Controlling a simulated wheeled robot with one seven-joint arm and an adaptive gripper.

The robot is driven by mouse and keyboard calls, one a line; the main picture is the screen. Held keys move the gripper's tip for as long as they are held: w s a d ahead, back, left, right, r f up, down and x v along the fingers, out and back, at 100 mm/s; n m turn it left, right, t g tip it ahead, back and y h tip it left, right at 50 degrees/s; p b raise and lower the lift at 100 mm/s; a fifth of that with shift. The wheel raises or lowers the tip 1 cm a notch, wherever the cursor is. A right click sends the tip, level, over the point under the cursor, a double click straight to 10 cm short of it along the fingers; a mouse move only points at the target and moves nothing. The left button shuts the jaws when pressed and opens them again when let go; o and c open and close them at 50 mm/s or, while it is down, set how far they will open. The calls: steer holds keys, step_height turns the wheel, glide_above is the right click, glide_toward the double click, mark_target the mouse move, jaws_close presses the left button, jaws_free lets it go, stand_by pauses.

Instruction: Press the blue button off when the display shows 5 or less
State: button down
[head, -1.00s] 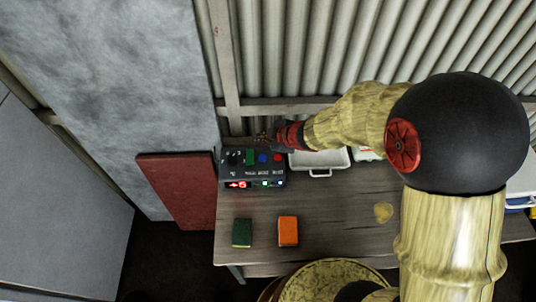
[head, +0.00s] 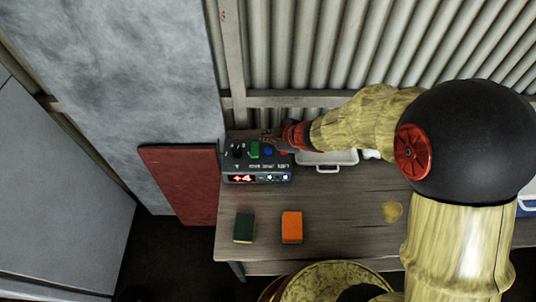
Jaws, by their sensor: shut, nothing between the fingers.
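A dark control box (head: 236,164) stands at the back left of the wooden table. Its red-lit display (head: 241,179) reads what looks like 4 with a mark before it. On its top are a black knob (head: 237,150), a green button (head: 254,150) and the blue button (head: 268,152). A red button beside the blue one is mostly hidden by my gripper. My gripper (head: 268,136) is shut and empty, at the box's back edge, just behind the blue button in the picture. I cannot tell whether it touches the box.
A white tray (head: 328,168) lies right of the box, under my arm. A green block (head: 244,228) and an orange block (head: 292,227) lie on the front of the table (head: 345,215). A corrugated wall (head: 300,50) rises close behind.

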mark_target(267, 152)
steer(key=shift+f+b, duration=1.65)
steer(key=shift+f, duration=0.65)
steer(key=shift+f, duration=0.1)
steer(key=shift+f, duration=0.35)
steer(key=shift+f+b, duration=0.45)
steer(key=shift+r, duration=0.15)
stand_by(0.4)
steer(key=shift+r+p, duration=0.8)
steer(key=shift+p, duration=0.2)
step_height(267, 152, up, 5)
steer(key=p, duration=0.5)
